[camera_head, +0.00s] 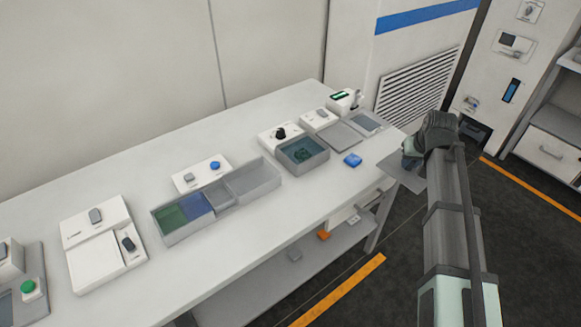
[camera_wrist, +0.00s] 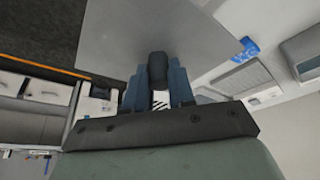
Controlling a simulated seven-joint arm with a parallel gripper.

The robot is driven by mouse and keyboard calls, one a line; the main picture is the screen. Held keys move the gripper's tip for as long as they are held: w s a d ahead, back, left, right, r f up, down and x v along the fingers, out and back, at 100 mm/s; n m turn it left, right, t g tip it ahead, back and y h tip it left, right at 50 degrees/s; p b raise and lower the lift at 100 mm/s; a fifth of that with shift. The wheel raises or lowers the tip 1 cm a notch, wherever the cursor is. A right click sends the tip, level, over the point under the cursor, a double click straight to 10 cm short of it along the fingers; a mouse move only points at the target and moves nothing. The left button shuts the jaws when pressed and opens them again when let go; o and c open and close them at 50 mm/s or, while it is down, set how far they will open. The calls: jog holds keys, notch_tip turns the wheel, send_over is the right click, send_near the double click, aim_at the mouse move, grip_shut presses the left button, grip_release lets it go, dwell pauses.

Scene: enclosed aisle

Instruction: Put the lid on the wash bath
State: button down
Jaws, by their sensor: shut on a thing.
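The lid is a flat grey plate (camera_head: 408,178) with a dark knob, held just off the right end of the bench. In the wrist view the plate (camera_wrist: 175,30) spreads out beyond the fingers. My gripper (camera_head: 410,160) is shut on the knob (camera_wrist: 157,68), with a blue-grey finger on each side. The wash bath appears to be the open grey tub (camera_head: 321,158) on the right half of the bench. A green board-like thing (camera_head: 303,154) lies in its dark inside. The lid is to the right of the tub and apart from it.
Behind are white boxes with knobs (camera_head: 279,133) and a flat grey panel (camera_head: 340,136). The bench's front strip is clear.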

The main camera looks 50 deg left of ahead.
jog(key=s+a+r+n+g, duration=0.1)
jog(key=s+a+n, duration=0.1)
jog(key=s+a, duration=0.6)
jog(key=s+a+n, duration=0.2)
jog(key=s+a, duration=0.2)
jog(key=a, duration=0.9)
notch_tip(320, 180, up, 3)
jog(key=n+g+y, duration=0.1)
jog(key=n+g, duration=0.3)
jog(key=n, duration=0.5)
send_over(135, 183)
jog(key=d, duration=0.2)
jog(key=shift+w+a+f, duration=0.1)
jog(key=shift+w+f, duration=0.05)
jog(key=shift+f, duration=1.6)
jog(key=shift+w+a+f, duration=0.1)
jog(key=shift+f, duration=1.6)
jog(key=shift+w+a+f, duration=0.1)
jog(key=shift+w+f, duration=0.05)
jog(key=shift+f, duration=1.6)
jog(key=shift+d+f, duration=0.1)
jog(key=shift+f, duration=0.05)
jog(key=c, duration=1)
grip_release()
jog(key=shift+o, duration=0.2)
